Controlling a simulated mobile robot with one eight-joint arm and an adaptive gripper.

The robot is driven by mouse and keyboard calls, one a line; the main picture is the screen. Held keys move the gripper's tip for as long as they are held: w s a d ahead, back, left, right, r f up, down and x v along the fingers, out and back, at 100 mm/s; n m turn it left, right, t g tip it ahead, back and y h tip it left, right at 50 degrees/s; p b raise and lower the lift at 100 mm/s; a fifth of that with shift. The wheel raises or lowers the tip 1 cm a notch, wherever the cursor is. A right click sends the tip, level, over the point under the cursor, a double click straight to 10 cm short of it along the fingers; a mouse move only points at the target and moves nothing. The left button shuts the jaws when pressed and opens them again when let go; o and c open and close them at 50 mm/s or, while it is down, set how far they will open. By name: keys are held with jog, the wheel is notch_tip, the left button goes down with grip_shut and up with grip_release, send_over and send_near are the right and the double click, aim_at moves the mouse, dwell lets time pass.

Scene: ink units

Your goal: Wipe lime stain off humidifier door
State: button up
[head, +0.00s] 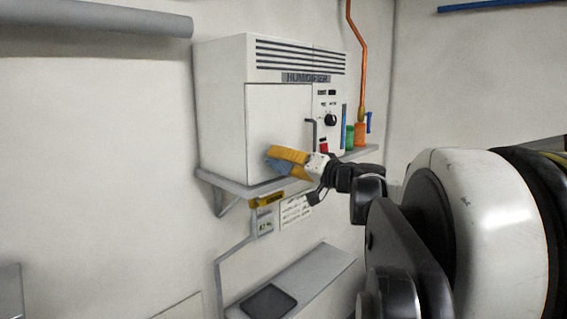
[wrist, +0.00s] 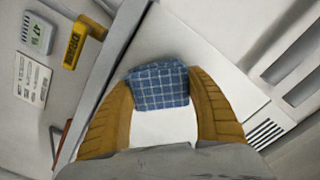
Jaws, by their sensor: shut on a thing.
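The humidifier (head: 222,110) is a white box on a wall shelf, with its door (head: 268,120) closed at the front. My gripper (head: 280,160), with yellow ribbed fingers, is in front of the lower right part of the door. It is shut on a blue checked cloth (wrist: 158,84), whose bunched end also shows in the head view (head: 278,166). The cloth is at or very near the door surface; I cannot tell if it touches. I see no lime stain; the cloth and fingers cover part of the door.
The shelf (head: 235,188) runs under the humidifier, with a yellow DRAIN tag (head: 266,200) and a label card (head: 295,211) below it. A control knob (head: 330,119) and green and orange containers are right of the door. A lower shelf holds a dark tray (head: 268,301).

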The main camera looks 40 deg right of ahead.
jog(key=shift+w, duration=0.55)
jog(key=shift+d+b, duration=0.3)
jog(key=shift+d, duration=1.75)
jog(key=shift+w, duration=0.15)
jog(key=shift+a, duration=0.15)
jog(key=shift+a, duration=2)
jog(key=shift+s, duration=0.2)
